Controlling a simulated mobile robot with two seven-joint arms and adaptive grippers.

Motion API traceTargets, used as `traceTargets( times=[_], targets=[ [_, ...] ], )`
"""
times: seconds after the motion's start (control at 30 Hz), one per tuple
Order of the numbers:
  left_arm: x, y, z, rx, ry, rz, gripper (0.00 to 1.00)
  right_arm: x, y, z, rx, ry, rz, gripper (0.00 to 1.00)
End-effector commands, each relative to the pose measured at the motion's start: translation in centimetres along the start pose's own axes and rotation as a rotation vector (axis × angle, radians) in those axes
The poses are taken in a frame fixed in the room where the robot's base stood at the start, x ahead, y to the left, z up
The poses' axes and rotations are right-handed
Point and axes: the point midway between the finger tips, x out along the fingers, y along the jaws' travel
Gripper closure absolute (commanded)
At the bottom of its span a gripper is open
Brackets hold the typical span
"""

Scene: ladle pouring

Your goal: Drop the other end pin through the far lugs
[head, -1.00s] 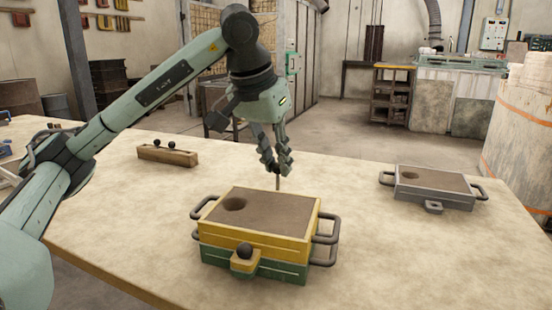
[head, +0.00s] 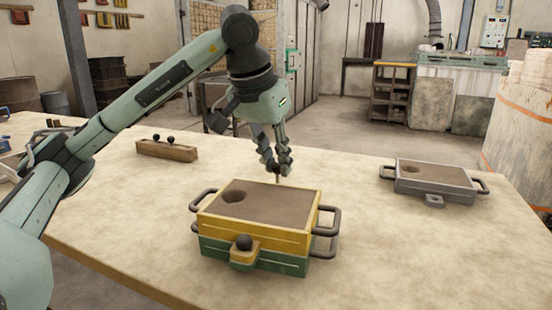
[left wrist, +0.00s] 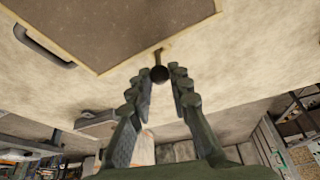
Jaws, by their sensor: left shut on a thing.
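A yellow flask half (head: 262,222), filled with brown sand, sits on a green flask half (head: 285,264). An end pin with a dark ball knob (head: 244,242) stands in the near lugs (head: 244,257). My left gripper (head: 276,172) is just beyond the box's far rim, shut on a second pin (left wrist: 160,73). In the left wrist view its dark ball is between the fingertips, with a shaft end beside the yellow rim. In the head view the shaft's lower part is hidden behind the far rim. The far lugs are hidden, so I cannot tell whether the pin is in them.
A wooden block (head: 166,151) with two dark balls on it lies at the back left of the table (head: 120,235). A grey sand-filled flask (head: 433,186) sits at the right. Dark handles (head: 327,230) stick out from the box ends. The table between is clear.

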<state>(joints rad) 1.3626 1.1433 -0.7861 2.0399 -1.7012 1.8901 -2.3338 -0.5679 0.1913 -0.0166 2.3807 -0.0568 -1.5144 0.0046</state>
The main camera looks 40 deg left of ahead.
Motion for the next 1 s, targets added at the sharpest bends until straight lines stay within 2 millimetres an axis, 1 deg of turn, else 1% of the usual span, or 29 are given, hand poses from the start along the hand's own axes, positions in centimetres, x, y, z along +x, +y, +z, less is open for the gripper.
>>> traceTargets(
  times=[0.8,1.0],
  targets=[
    [2.0,0.0,0.8,0.0,0.0,0.0,0.95,1.5,-0.3,0.5,0.0,0.0,0.0,0.71],
    [2.1,0.0,0.9,0.0,0.0,0.0,0.95,1.5,-0.3,0.5,0.0,0.0,0.0,0.71]
  ],
)
